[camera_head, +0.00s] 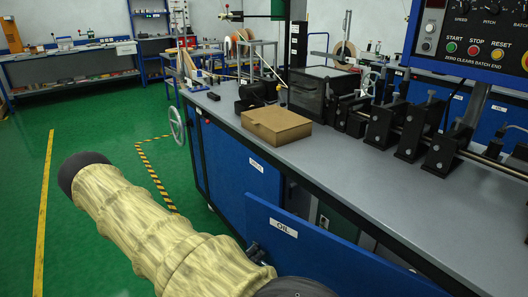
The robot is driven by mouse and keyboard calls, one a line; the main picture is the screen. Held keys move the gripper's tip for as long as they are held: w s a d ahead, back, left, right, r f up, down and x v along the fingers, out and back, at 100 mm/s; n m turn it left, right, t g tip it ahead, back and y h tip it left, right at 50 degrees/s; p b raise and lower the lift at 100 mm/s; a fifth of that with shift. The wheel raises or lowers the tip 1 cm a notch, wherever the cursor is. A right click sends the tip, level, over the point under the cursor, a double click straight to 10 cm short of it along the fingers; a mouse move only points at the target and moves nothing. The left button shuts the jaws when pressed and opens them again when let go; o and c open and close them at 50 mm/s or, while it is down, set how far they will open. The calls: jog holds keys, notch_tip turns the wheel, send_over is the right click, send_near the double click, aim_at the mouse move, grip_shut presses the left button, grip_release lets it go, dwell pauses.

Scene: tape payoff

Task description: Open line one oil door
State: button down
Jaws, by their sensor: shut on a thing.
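The blue door labelled OIL (318,258) stands partly open at the bottom centre, swung out from the cabinet front. A dark gap and part of the inside show behind its top edge. My gripper (258,252) is at the left part of the door's outer face, below the OIL label. It is shut on the door's handle, which is mostly hidden by the gripper and my sleeved arm. The lower part of the door is cut off by the picture's edge.
A grey bench top (345,170) runs above the door, with a cardboard box (276,126) and black machine blocks on it. Another blue door (240,165) on the left is closed. A handwheel (177,125) juts out farther left. Green floor (110,130) is clear at left.

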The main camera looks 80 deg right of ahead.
jog(key=w+a+n+t+h, duration=0.1)
jog(key=w+a+t, duration=0.1)
jog(key=a, duration=0.6)
jog(key=shift+w+a+n+t, duration=0.15)
jog(key=shift+w+n+t, duration=0.25)
jog(key=shift+t, duration=0.1)
jog(key=c, duration=1.4)
grip_release()
jog(key=shift+c, duration=0.2)
jog(key=shift+s, duration=0.1)
jog(key=v, duration=1.2)
